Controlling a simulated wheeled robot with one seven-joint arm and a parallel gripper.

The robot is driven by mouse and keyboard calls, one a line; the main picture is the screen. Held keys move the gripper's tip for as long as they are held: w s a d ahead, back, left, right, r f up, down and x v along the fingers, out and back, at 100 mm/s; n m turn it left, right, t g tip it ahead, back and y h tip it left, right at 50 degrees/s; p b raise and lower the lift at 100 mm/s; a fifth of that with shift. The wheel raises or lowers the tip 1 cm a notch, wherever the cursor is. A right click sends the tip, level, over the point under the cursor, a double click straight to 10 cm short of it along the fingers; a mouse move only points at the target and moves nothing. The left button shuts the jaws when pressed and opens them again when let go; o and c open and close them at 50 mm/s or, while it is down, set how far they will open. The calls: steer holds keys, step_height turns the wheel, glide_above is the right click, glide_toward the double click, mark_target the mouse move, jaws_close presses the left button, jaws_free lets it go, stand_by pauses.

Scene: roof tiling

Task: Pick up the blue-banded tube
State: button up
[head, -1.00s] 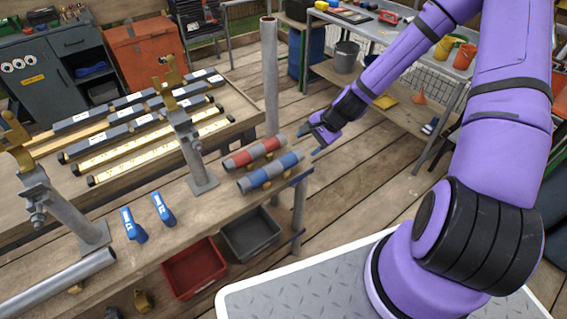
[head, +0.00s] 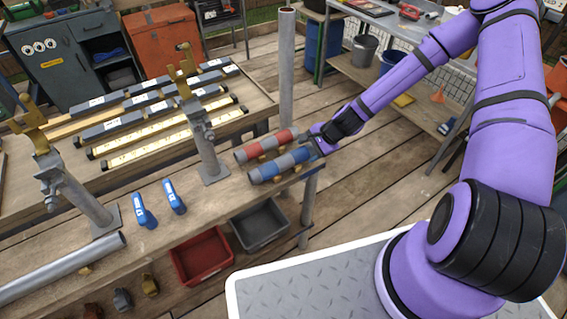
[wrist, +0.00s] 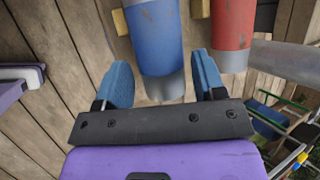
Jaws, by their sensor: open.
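The blue-banded tube (head: 266,172) is grey with blue bands and lies on small wooden supports at the bench's right end. The red-banded tube (head: 258,148) lies parallel behind it. My gripper (head: 317,146) is at the right end of the blue-banded tube. In the wrist view my gripper (wrist: 165,85) is open, with one blue finger on each side of the tube's grey end. The blue-banded tube (wrist: 155,35) lies between the fingers, with small gaps visible. The right finger is near the red-banded tube (wrist: 232,30).
Grey upright posts with clamps (head: 207,143) stand on the bench left of the tubes. Two blue-handled tools (head: 174,196) lie further left. A tall grey pipe (head: 287,70) rises behind the tubes. Red (head: 202,256) and dark (head: 259,226) bins sit below the bench.

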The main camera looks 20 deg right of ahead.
steer(key=shift+x, duration=1.5)
steer(key=c, duration=0.9)
steer(key=shift+c, duration=0.2)
steer(key=shift+r, duration=0.1)
step_height(320, 180, up, 10)
steer(key=shift+f, duration=0.1)
